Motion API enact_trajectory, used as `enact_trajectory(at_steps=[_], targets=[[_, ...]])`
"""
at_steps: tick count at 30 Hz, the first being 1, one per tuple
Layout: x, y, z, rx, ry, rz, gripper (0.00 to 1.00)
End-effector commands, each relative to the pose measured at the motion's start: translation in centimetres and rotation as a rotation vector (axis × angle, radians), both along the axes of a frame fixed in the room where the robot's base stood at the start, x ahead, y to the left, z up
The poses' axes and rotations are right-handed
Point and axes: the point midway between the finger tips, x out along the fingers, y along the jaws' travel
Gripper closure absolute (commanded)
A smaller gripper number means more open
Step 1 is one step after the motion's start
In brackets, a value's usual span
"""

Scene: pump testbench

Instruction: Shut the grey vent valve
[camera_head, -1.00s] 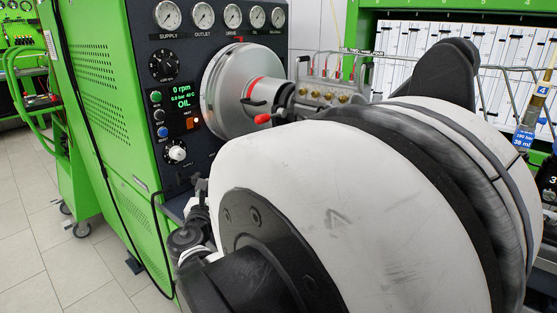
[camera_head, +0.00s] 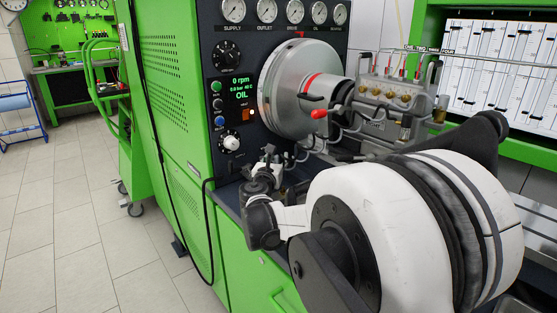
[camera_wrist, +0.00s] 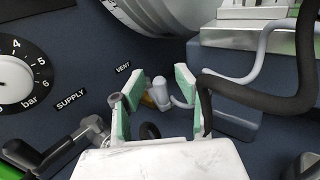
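The grey vent valve (camera_wrist: 160,91) is a small light-grey lever on the dark panel in the wrist view, beside the VENT label (camera_wrist: 123,67). My gripper (camera_wrist: 153,104) is open, its green-padded fingers spread to either side of the lever in this view. I cannot tell whether the fingertips reach past it or stop short of it; no contact shows. In the head view my gripper (camera_head: 271,158) is at the panel's lower part, below the supply knob, and the valve cannot be made out there.
The white supply knob (camera_wrist: 13,78) and a black-handled fitting (camera_wrist: 60,145) are left of my gripper. A thick black hose (camera_wrist: 262,98) and a grey pipe (camera_wrist: 265,50) run close on the right. The silver pump drum (camera_head: 290,92) stands above.

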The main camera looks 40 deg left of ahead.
Motion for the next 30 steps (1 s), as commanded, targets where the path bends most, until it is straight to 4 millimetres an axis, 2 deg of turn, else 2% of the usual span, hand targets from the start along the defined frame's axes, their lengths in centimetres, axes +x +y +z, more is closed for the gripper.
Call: enact_trajectory(at_steps=[6,13,26,30], targets=[[0.0,0.0,0.0,0.0,0.0,0.0,0.69],[0.0,0.0,0.0,0.0,0.0,0.0,0.99],[0.1,-0.1,0.0,0.0,0.0,-0.004,1.0],[1.1,-1.0,0.0,0.0,0.0,-0.042,1.0]])
